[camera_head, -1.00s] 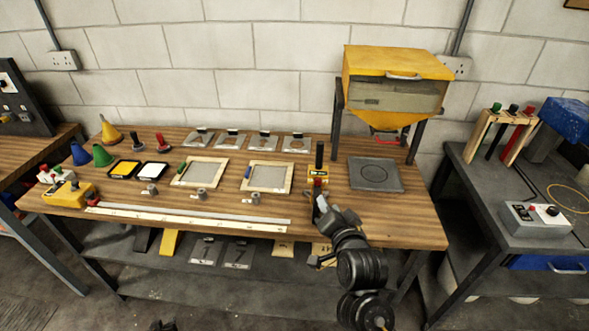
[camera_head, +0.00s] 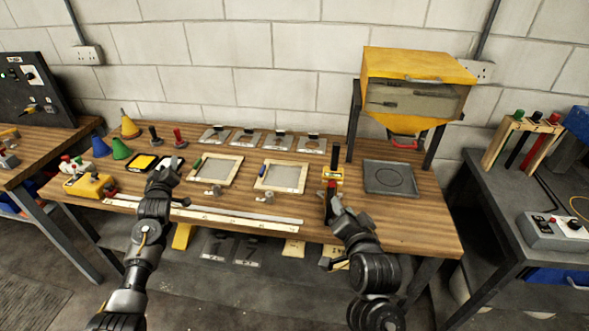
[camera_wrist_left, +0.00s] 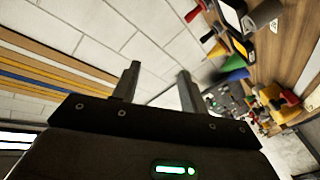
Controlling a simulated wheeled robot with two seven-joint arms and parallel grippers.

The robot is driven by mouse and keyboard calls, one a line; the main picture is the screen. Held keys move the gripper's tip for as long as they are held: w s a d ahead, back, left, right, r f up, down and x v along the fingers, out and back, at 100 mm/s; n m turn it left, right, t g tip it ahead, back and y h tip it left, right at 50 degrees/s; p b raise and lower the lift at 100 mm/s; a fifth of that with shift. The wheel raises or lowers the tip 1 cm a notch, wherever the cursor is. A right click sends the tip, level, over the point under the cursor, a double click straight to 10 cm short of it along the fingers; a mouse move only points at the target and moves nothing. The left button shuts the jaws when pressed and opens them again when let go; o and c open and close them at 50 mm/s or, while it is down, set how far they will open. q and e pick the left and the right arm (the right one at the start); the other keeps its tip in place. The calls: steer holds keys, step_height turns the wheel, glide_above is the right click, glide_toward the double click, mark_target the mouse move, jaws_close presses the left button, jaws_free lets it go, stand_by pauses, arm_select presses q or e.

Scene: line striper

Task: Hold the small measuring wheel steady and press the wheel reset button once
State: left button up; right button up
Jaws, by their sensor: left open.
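My left gripper (camera_head: 165,172) is open and empty above the left part of the bench. Its two fingers are spread apart in the left wrist view (camera_wrist_left: 157,85). My right gripper (camera_head: 333,200) is at the near side of a small yellow device (camera_head: 333,175) with a black upright handle and a red part. Its fingertips are too small to tell whether they grip it. I cannot tell for sure which device is the measuring wheel. Another yellow device (camera_head: 88,186) with a red part beside it sits at the bench's left end. No reset button can be made out.
Wooden frames (camera_head: 280,177), a long white rule (camera_head: 230,217) and grey knobs lie on the bench (camera_head: 400,225). A grey plate (camera_head: 390,178) and a yellow cabinet (camera_head: 415,70) are at the right.

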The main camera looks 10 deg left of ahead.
arm_select(q)
steer(key=w+d+r+m+t+h, duration=0.1)
steer(key=d+r+m+h, duration=0.15)
steer(key=d, duration=0.55)
steer(key=w+d+r+m+h, duration=0.2)
steer(key=d+m+h, duration=0.1)
steer(key=d, duration=0.6)
steer(key=m+g+h, duration=0.3)
steer(key=m+h, duration=0.8)
steer(key=m, duration=0.1)
glide_toward(333, 154)
steer(key=x, duration=1.1)
steer(key=shift+w+d+r, duration=0.1)
steer(key=shift+w, duration=0.05)
jaws_close()
arm_select(e)
jaws_close()
